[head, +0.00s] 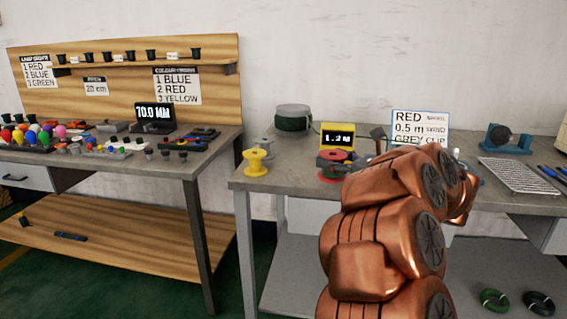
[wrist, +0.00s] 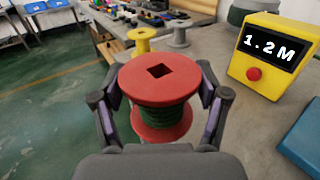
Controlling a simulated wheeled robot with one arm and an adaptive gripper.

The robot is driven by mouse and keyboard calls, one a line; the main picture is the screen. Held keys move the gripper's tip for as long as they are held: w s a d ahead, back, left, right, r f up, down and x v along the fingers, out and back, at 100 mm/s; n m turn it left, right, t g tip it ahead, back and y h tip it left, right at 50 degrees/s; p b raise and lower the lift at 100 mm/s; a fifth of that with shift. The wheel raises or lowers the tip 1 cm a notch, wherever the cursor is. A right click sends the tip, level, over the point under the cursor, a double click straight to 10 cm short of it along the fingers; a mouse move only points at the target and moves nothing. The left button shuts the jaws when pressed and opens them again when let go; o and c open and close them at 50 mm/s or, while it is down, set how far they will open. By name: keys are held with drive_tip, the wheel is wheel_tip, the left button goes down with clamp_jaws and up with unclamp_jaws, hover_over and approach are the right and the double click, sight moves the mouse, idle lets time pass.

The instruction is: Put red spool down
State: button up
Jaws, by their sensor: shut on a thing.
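In the wrist view my gripper (wrist: 160,108) is shut on the red spool (wrist: 160,76), with a finger on each side of it. The spool has red flanges, a square hole in the top and green wire wound around its core. It is upright. In the head view the red spool (head: 334,158) shows at the right table, beside the yellow meter, partly behind my copper arm. My gripper is mostly hidden by the arm there. Whether the spool's lower flange touches the table cannot be told.
A yellow meter (wrist: 268,50) reading 1.2 M stands right of the spool. A yellow spool (wrist: 142,42) and a grey spool (wrist: 179,32) stand behind it on the grey table (head: 280,183). A sign (head: 420,127) reads RED, 0.5 m, GREY CLIP. A metal rack (head: 518,176) lies at right.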

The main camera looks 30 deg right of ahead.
drive_tip(key=x, duration=0.5)
drive_tip(key=d+f+b+x, duration=0.1)
drive_tip(key=x, duration=0.3)
drive_tip(key=d+x, duration=0.1)
drive_tip(key=x, duration=0.4)
drive_tip(key=shift+w+f, duration=0.25)
drive_tip(key=shift+w, duration=0.35)
drive_tip(key=shift+s+f+b, duration=0.1)
drive_tip(key=shift+f+b, duration=0.55)
drive_tip(key=shift+f, duration=1.1)
drive_tip(key=shift+f+b, duration=0.2)
drive_tip(key=shift+b, duration=0.15)
drive_tip(key=o, duration=1.1)
drive_tip(key=shift+o, duration=0.2)
drive_tip(key=shift+r+p, duration=0.2)
drive_tip(key=shift+p, duration=0.1)
drive_tip(key=shift+s+r, duration=0.1)
drive_tip(key=shift+s, duration=0.1)
drive_tip(key=p+v, duration=0.1)
drive_tip(key=v, duration=1)
drive_tip(key=shift+s, duration=0.35)
